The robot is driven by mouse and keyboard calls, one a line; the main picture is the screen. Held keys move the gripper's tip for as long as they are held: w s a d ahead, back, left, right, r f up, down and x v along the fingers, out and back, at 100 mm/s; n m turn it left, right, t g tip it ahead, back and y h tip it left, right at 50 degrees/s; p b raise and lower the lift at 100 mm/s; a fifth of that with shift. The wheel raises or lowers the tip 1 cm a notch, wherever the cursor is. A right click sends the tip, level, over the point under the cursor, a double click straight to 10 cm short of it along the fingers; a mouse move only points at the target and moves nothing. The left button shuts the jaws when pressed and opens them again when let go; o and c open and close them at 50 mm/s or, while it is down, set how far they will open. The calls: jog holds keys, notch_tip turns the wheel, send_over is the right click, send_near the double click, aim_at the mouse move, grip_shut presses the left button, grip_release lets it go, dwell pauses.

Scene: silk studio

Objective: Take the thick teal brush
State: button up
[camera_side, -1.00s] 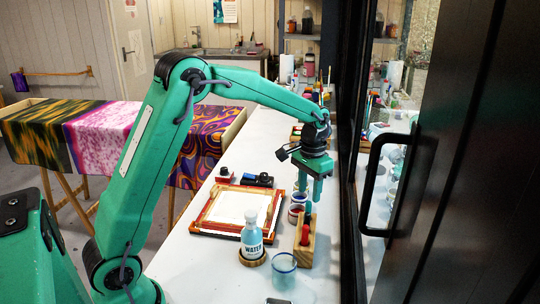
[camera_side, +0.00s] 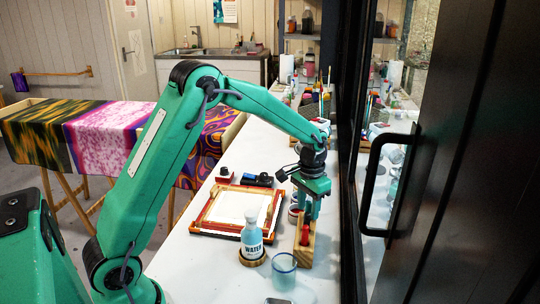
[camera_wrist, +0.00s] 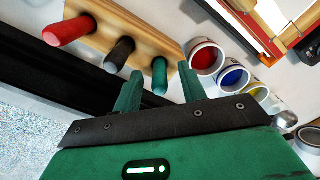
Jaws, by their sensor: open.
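The thick teal brush (camera_wrist: 160,78) is at the right end of the row in the wrist view. My gripper (camera_wrist: 162,71) is open, with one finger on either side of the teal handle in that view; I cannot tell whether they touch it. In the side view my gripper (camera_side: 309,212) points down over the far end of the block (camera_side: 304,258), and the teal handle is hard to tell from my fingers.
Paint pots in red (camera_wrist: 203,57), blue (camera_wrist: 234,77) and yellow stand close beside the block. A water bottle (camera_side: 252,240), a glass (camera_side: 284,270) and a wood-framed screen (camera_side: 236,212) are to the left. A dark window frame (camera_side: 348,220) runs close along the right.

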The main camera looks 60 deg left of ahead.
jog(key=shift+c, duration=0.4)
jog(key=c, duration=0.8)
jog(key=shift+r, duration=0.2)
notch_tip(320, 180, up, 10)
jog(key=shift+f, duration=0.15)
dwell(0.4)
